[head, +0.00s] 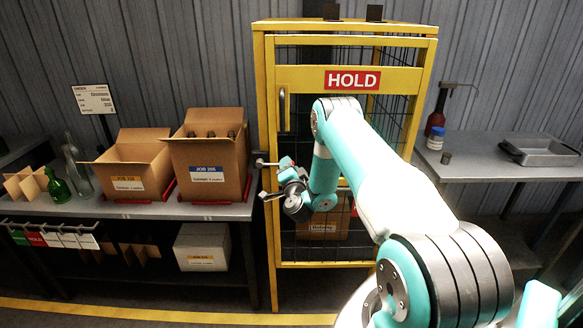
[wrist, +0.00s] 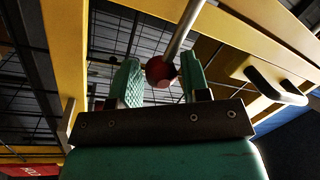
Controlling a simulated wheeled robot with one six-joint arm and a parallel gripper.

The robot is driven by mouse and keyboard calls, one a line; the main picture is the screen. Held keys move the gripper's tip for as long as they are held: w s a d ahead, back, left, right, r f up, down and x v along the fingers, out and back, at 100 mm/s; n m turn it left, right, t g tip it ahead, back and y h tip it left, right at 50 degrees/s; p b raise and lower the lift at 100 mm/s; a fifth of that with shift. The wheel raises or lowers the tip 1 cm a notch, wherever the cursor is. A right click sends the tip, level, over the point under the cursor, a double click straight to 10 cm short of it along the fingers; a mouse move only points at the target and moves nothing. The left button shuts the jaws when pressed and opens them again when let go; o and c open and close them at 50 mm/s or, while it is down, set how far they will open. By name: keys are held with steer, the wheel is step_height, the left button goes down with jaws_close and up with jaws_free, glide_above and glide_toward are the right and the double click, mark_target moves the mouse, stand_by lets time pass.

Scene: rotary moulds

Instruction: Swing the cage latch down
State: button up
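The cage latch is a metal rod (wrist: 187,28) with a dark red ball knob (wrist: 161,71) at its end, seen in the wrist view. In the head view the latch (head: 264,162) sits on the left post of the yellow cage (head: 262,90), and its arm lies about level, with the red knob (head: 286,162) by my gripper. My gripper (wrist: 159,82) has its green fingers apart, one on each side of the knob. My gripper (head: 272,188) is small in the head view.
A door handle (head: 283,108) stands out from the cage above the latch. A bench (head: 130,208) with open cartons (head: 210,155) lies close on the left. A grey side table (head: 480,168) with a metal tray (head: 540,150) stands on the right.

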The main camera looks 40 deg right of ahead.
steer(key=shift+o, duration=1.2)
steer(key=shift+w+a+f, duration=0.1)
steer(key=shift+a+f, duration=0.15)
steer(key=shift+d+r, duration=0.2)
steer(key=shift+d, duration=0.05)
steer(key=b+v, duration=1.6)
steer(key=v, duration=0.1)
steer(key=shift+s+a, duration=0.15)
steer(key=shift+s, duration=0.1)
